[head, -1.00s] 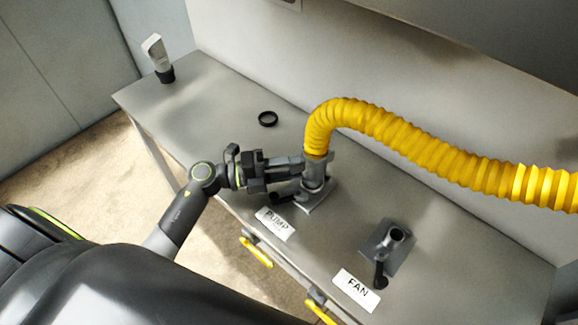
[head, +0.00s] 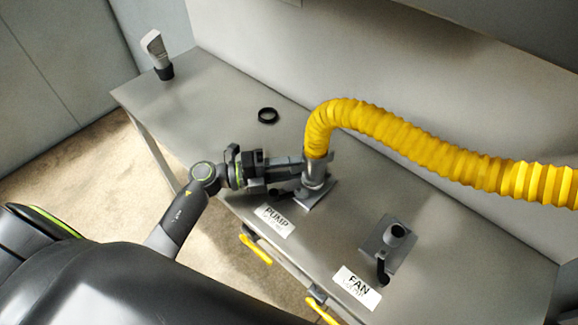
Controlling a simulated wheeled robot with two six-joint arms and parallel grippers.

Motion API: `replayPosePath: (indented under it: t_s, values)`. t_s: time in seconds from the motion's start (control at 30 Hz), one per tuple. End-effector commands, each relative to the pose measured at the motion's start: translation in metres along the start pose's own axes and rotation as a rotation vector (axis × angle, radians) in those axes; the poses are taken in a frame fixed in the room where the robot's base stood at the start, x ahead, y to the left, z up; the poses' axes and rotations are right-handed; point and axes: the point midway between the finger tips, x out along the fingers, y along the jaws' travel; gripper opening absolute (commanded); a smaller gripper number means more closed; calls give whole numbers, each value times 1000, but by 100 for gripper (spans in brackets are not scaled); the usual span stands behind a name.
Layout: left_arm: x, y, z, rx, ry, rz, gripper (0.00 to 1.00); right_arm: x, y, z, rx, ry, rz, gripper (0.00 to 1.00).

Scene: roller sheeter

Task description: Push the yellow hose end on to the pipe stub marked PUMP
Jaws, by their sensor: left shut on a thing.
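The yellow hose (head: 400,143) comes in from the right edge, arches over and points down at its left end. Its grey end cuff (head: 315,168) is upright, in line with the pipe stub behind the PUMP label (head: 275,220). My left gripper (head: 303,167) is shut on the hose end cuff from the left. The stub's grey base plate (head: 318,195) shows below the cuff. The fingers and cuff hide the join, so I cannot tell how far the cuff sits over the stub. My right gripper is not in view.
A second stub (head: 397,232) with a dark lever stands by the FAN label (head: 357,287). A black ring (head: 268,115) lies on the grey bench, and a grey nozzle (head: 156,52) stands at its far left corner. Yellow handles (head: 256,250) are on the front edge.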

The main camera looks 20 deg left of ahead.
Motion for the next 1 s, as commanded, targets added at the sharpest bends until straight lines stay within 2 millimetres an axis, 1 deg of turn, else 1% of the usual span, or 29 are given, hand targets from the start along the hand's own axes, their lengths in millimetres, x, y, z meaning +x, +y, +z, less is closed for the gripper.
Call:
replayPosePath:
  t_s: [0.2, 0.57, 0.6, 0.77, 0.8, 1.0]
  values:
    - [0, -2, 0, 1, 1, -4, 0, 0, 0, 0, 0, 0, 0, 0]
    - [0, 3, 0, 1, 1, -4, 0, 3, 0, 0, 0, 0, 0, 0]
    - [0, 2, 0, 1, 1, -4, 39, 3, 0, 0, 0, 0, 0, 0]
    - [0, 3, 0, 1, 1, -2, 60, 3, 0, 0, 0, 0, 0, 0]
    - [0, 3, 0, 1, 1, -2, 62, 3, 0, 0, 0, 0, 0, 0]
    - [0, 5, 0, -1, 0, 2, 62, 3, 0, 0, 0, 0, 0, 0]
